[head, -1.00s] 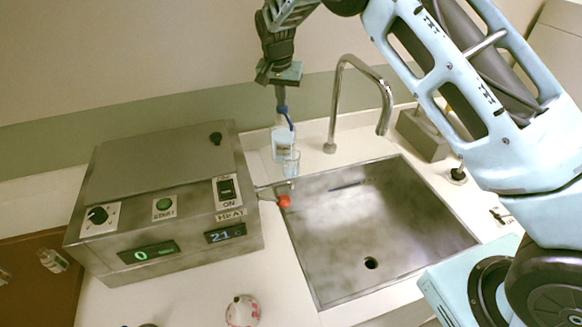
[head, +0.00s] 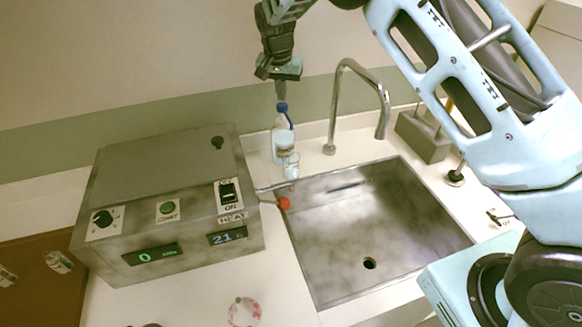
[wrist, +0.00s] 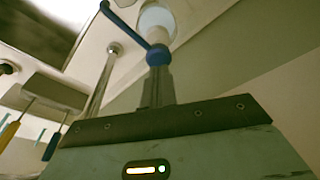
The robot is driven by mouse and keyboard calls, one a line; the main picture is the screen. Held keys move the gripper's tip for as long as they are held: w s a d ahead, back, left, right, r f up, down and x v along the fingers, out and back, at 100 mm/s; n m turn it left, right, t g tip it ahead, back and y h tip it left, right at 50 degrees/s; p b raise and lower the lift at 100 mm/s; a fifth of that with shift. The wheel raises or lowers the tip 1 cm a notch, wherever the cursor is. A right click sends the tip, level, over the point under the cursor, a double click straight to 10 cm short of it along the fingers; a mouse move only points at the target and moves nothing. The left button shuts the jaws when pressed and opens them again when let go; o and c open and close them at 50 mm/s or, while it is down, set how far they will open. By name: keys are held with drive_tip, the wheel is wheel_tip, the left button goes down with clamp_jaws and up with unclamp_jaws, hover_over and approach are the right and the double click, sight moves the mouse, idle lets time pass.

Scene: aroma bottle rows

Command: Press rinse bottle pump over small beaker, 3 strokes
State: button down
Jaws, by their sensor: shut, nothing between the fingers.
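The rinse bottle (head: 283,143) stands upright on the counter between the grey box and the faucet, with a blue pump head (head: 282,107) and a blue spout bending down to the right. The small clear beaker (head: 291,166) stands in front of it, below the spout. My gripper (head: 281,98) points down just above the pump head, shut and empty. In the wrist view the shut fingertips (wrist: 157,76) line up with the blue pump head (wrist: 158,55) and the pale bottle (wrist: 157,22) beyond. I cannot tell whether they touch it. The beaker is not clear there.
A grey heater box (head: 165,195) stands close on the left. The faucet (head: 333,110) rises at the right of the bottle. The steel sink (head: 380,225), with a red knob (head: 284,203) at its left edge, lies in front. A tool block (head: 423,138) stands behind right.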

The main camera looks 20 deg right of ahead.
idle(0.4)
wheel_tip(320, 180, up, 6)
drive_tip(key=p, duration=0.4)
idle(0.6)
drive_tip(key=s+a+n+g+y+b, duration=0.1)
drive_tip(key=s+a+n+b, duration=0.3)
drive_tip(key=s, duration=0.8)
drive_tip(key=s+a+n+g+y+b, duration=0.1)
drive_tip(key=s+a+n+y+b, duration=0.15)
drive_tip(key=s+a, duration=0.65)
drive_tip(key=s+d+f+n+b, duration=0.1)
drive_tip(key=s+d+n, duration=0.1)
drive_tip(key=s, duration=0.6)
drive_tip(key=s+d+f+n+h+b, duration=0.1)
drive_tip(key=s+d+f+n, duration=0.1)
drive_tip(key=s, duration=0.7)
drive_tip(key=s+d+f+n+h+b, duration=0.1)
drive_tip(key=s+d+f+n, duration=0.1)
drive_tip(key=s, duration=0.7)
drive_tip(key=shift+d+n+b, duration=0.35)
drive_tip(key=shift+d+n, duration=0.05)
drive_tip(key=shift+n, duration=0.25)
